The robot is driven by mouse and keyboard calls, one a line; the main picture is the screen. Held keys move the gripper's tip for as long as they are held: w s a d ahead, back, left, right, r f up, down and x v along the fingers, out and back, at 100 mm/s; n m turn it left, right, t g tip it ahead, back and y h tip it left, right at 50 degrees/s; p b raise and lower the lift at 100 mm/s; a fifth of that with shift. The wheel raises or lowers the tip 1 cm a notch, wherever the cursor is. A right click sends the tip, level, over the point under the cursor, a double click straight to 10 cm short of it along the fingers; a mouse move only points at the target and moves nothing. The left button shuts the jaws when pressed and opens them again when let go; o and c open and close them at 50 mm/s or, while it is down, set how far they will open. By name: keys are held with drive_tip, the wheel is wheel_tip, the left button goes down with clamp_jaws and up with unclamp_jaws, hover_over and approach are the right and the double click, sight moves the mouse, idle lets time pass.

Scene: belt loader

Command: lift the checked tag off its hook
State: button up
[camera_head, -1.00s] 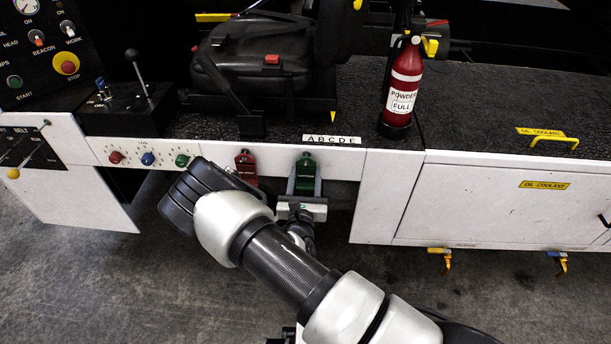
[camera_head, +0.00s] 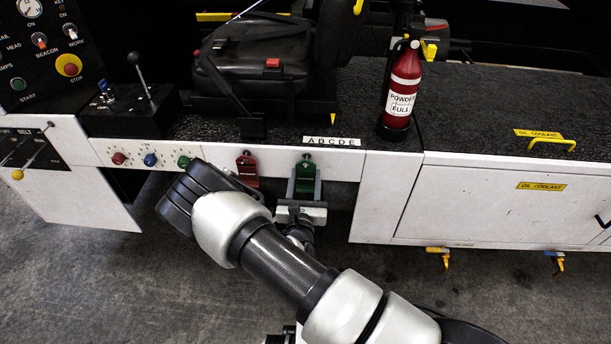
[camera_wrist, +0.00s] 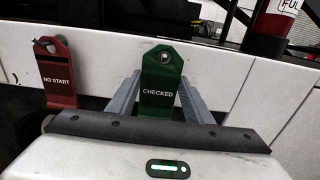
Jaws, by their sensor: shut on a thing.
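The green checked tag (camera_wrist: 157,92) hangs by its top hole at a round hook (camera_wrist: 164,58) on the white panel in the wrist view. It also shows in the head view (camera_head: 305,177), under the lettered strip. My gripper (camera_head: 304,188) reaches it from below and in front. In the wrist view its two grey fingers (camera_wrist: 157,98) stand on either side of the tag and are shut on it. The tag's lower end is hidden behind my gripper's body.
A red NO START tag (camera_wrist: 55,78) hangs just left. The fire extinguisher (camera_head: 401,92) stands on the black deck to the right. Knobs (camera_head: 150,159) sit on the panel at left. A white cabinet (camera_head: 470,195) is at right. The floor in front is clear.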

drive_tip(key=shift+s+r, duration=0.1)
drive_tip(key=shift+s, duration=0.1)
drive_tip(key=shift+s+r+p, duration=0.35)
drive_tip(key=shift+s+p, duration=0.4)
drive_tip(key=shift+s, duration=0.1)
drive_tip(key=shift+s, duration=0.2)
drive_tip(key=shift+s+a+p, duration=0.1)
drive_tip(key=shift+s+p, duration=0.55)
drive_tip(key=shift+s, duration=1.7)
